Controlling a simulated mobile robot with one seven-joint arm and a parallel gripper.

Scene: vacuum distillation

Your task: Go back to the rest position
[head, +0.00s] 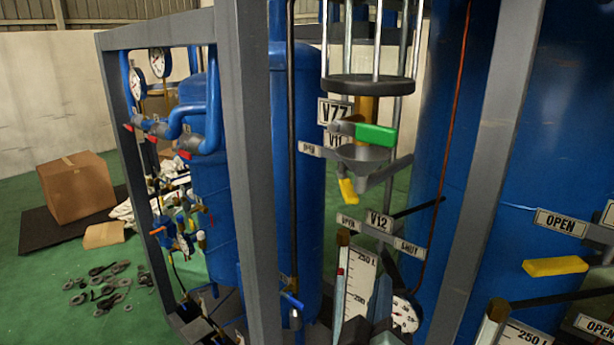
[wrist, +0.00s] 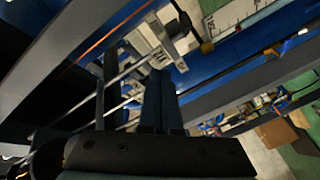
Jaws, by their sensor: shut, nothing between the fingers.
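My gripper (wrist: 160,78) shows in the wrist view, its dark fingers together with nothing between them. The fingers point up the picture from the black gripper body (wrist: 160,153). Grey frame bars and blue surfaces of the rig lie close around and beyond them. I cannot tell whether the fingertips touch anything. In the head view I cannot clearly pick out my gripper among the parts at the bottom centre.
The grey frame post (head: 259,170) stands before blue tanks (head: 300,150). A green handle (head: 376,135) and yellow handles (head: 555,266) stick out by the valve labels. A gauge (head: 405,313) is low. A cardboard box (head: 77,187) sits on the left floor.

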